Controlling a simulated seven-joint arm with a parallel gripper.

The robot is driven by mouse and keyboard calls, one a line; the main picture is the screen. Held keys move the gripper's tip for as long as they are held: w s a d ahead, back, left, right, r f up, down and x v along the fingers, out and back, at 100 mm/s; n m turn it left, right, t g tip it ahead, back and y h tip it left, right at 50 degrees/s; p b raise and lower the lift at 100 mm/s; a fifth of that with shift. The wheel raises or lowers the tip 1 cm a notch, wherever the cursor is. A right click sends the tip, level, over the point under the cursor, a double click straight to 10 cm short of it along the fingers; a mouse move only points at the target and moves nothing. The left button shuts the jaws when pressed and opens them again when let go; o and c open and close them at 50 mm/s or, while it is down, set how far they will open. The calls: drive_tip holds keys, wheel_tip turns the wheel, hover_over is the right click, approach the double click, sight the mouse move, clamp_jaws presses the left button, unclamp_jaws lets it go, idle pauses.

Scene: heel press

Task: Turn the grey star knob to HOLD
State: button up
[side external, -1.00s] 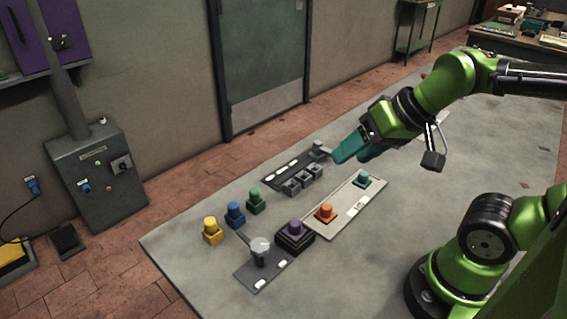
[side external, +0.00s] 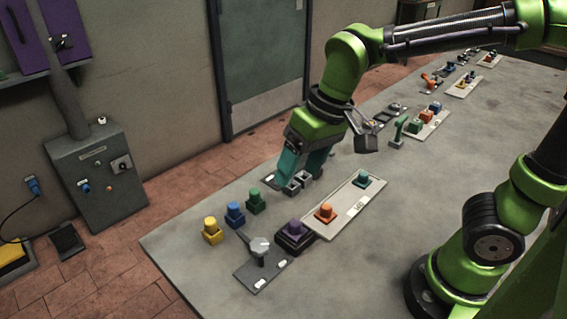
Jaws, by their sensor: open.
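A light grey knob (side external: 260,245) stands on a dark plate (side external: 250,272) with white labels near the front left of the table. A thin arm sticks out from it to the upper left. Its star shape and label text are too small to tell. My gripper (side external: 299,176) has teal fingers, is open, and points down over a second dark plate (side external: 270,180) farther back. My fingers and wrist hide most of that plate, including the grey knob seen on it earlier. I cannot tell which grey knob is the star knob. Small grey blocks (side external: 294,186) show beside my fingers.
Yellow (side external: 212,229), blue (side external: 235,213) and green (side external: 255,199) buttons stand left of my gripper. A purple button (side external: 294,229) and a pale plate (side external: 345,208) with orange and teal buttons lie in front. More controls, including a green lever (side external: 400,130), stand farther right.

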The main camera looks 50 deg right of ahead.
sight(260, 245)
drive_tip(key=shift+w+a+g+h, duration=1.25)
drive_tip(key=shift+w+a, duration=0.75)
drive_tip(key=shift+a, duration=1.5)
wheel_tip(260, 245, down, 17)
drive_tip(key=shift+r, duration=0.1)
drive_tip(key=shift+c, duration=0.3)
clamp_jaws()
